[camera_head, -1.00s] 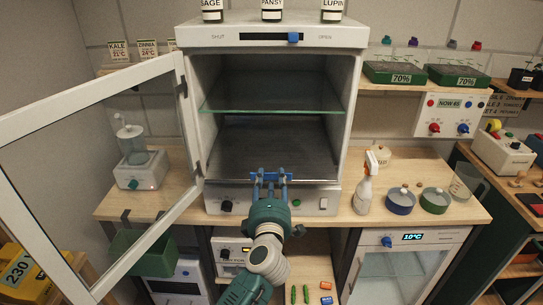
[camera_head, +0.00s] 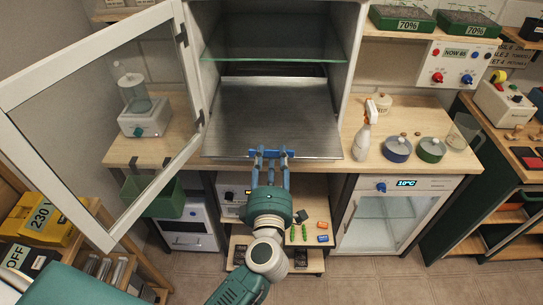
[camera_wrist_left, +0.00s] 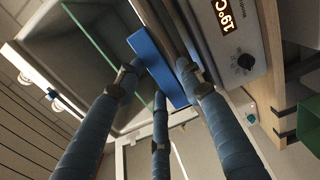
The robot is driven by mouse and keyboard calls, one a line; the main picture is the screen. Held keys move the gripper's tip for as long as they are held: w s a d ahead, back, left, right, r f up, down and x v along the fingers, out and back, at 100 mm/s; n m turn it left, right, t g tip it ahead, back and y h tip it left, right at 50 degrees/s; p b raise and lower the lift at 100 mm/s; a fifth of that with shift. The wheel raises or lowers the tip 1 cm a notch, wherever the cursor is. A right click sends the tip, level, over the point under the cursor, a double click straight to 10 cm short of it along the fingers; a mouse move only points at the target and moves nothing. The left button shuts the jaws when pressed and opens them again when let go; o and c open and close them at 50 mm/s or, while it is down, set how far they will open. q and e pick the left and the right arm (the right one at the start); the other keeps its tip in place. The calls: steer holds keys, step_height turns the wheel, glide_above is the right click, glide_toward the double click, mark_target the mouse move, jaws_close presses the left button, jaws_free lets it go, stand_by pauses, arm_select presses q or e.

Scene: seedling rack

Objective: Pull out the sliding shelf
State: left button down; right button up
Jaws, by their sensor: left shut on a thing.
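The sliding shelf (camera_head: 270,110) is a grey metal plate in the lower part of the white cabinet. It sticks out past the cabinet front over the bench. A blue handle (camera_head: 259,153) is on its front edge, and the handle also shows in the left wrist view (camera_wrist_left: 158,68). My left gripper (camera_head: 270,156) is shut on the blue handle, with its blue fingers around it. The cabinet's glass door (camera_head: 96,115) stands open to the left. My right gripper is in neither view.
A glass shelf (camera_head: 275,50) sits above the sliding shelf. A pump-like device (camera_head: 144,115) stands behind the door glass.

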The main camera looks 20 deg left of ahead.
arm_select(q)
steer(key=c, duration=1.3)
jaws_free()
steer(key=shift+r, duration=0.35)
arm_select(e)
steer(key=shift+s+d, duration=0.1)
arm_select(q)
steer(key=shift+s+f, duration=0.1)
steer(key=shift+s+f, duration=0.1)
steer(key=v, duration=1.1)
steer(key=shift+s+d, duration=0.2)
steer(key=shift+s, duration=0.15)
